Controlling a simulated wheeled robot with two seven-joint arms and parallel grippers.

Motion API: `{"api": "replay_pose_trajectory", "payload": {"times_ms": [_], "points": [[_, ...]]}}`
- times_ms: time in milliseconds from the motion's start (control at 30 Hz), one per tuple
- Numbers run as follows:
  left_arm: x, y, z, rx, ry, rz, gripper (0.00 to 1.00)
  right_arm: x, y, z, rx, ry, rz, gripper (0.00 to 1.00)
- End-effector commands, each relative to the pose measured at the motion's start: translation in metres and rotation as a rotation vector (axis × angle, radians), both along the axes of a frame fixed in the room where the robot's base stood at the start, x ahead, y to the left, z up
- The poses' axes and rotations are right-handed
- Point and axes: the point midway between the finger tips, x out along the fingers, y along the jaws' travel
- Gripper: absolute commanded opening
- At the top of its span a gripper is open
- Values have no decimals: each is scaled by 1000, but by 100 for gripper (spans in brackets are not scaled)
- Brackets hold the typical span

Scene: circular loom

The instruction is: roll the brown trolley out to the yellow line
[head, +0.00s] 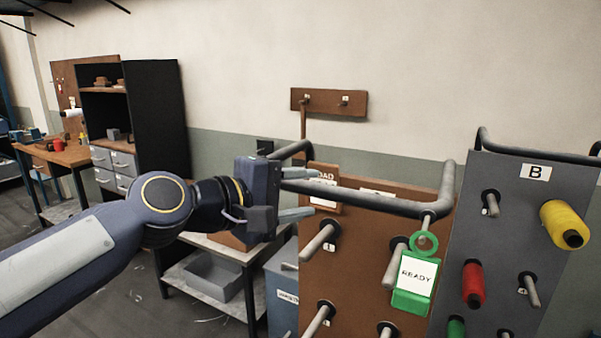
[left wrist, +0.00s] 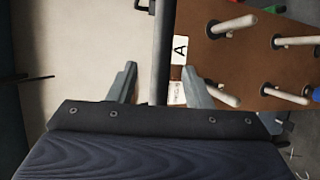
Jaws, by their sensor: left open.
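The brown trolley (head: 350,248) is an upright brown panel with pale pegs and a grey tubular handle (head: 375,201) along its top. A green READY tag (head: 414,280) hangs at the handle's right end. My left gripper (head: 298,200) is at the left part of the handle. In the left wrist view, my open fingers (left wrist: 160,85) stand on either side of the dark handle bar (left wrist: 161,50), with gaps showing. The brown panel (left wrist: 235,60) with an A label lies to the right there. My right gripper and the yellow line are not in view.
A grey trolley (head: 510,220) marked B, with yellow and red spools, stands close on the right. A low table with a grey bin (head: 213,275) and a blue-grey cabinet (head: 282,285) stand left of the brown trolley. Open floor (head: 120,305) shows at lower left.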

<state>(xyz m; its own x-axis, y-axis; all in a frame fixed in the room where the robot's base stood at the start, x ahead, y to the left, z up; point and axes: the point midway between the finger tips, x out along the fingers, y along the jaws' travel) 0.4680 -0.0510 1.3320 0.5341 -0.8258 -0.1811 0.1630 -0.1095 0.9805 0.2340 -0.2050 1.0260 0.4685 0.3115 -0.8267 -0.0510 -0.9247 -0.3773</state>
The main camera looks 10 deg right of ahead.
Motion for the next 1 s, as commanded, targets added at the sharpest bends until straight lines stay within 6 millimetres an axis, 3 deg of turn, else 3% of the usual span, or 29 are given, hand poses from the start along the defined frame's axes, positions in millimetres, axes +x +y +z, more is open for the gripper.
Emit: {"api": "replay_pose_trajectory", "payload": {"times_ms": [333,733,1000], "points": [[29,-44,-8,0,0,1,45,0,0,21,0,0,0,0],[36,-53,-12,-1,-2,5,45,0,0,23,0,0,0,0],[36,-52,-12,-2,-2,5,12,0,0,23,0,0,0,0]]}}
